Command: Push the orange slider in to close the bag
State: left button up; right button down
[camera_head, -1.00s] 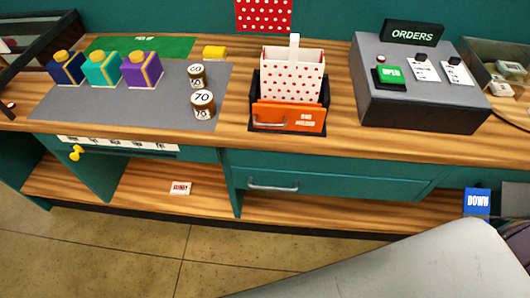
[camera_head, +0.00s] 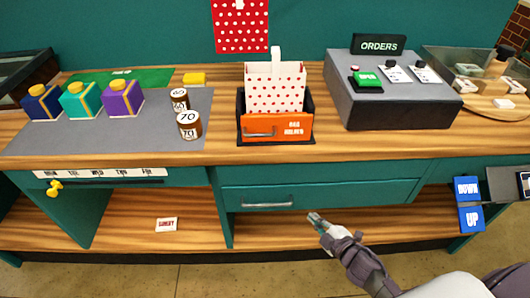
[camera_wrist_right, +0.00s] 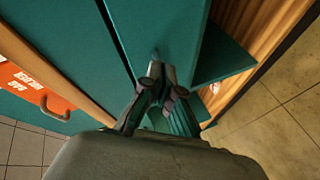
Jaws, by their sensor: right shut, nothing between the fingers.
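The orange slider (camera_head: 277,128), lettered "BAG HOLDER" and fitted with a grey handle, is the front of a black bag holder (camera_head: 309,104) on the counter. A white bag with red dots (camera_head: 275,92) stands upright in the holder, with a white strip rising above it. The slider also shows at the left of the right wrist view (camera_wrist_right: 38,92). My right gripper (camera_head: 314,218) is shut and empty, in front of the counter and below the slider, apart from it. Its fingers (camera_wrist_right: 156,72) point at teal cabinet panels in the wrist view. My left gripper is not in view.
The orders machine (camera_head: 400,109) stands right of the holder. Two numbered weights (camera_head: 189,125) and several coloured boxes (camera_head: 76,101) stand on the grey mat to the left. A teal drawer (camera_head: 320,194) with a handle is under the counter. Blue DOWN and UP panels (camera_head: 469,204) are at right.

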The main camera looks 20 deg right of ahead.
aim_at(260, 128)
jog(key=a+r+n+t+y+b, duration=0.1)
jog(key=a+r+n+y, duration=0.4)
jog(key=r, duration=0.6)
jog(key=a+r+n+t+y+b, duration=0.1)
jog(key=a+r+n+y+b, duration=0.15)
jog(key=r+n, duration=0.55)
pick_arm(q)
jog(key=p, duration=0.4)
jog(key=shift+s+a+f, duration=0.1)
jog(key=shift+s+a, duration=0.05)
pick_arm(e)
jog(key=shift+m, duration=0.7)
jog(key=w+a+r, duration=0.1)
jog(key=w, duration=0.3)
jog(key=w+a+r, duration=0.2)
jog(key=w, duration=0.2)
jog(key=w+a+r, duration=0.1)
jog(key=w, duration=0.3)
jog(key=shift+w+a+r, duration=0.2)
jog(key=shift+w, duration=0.15)
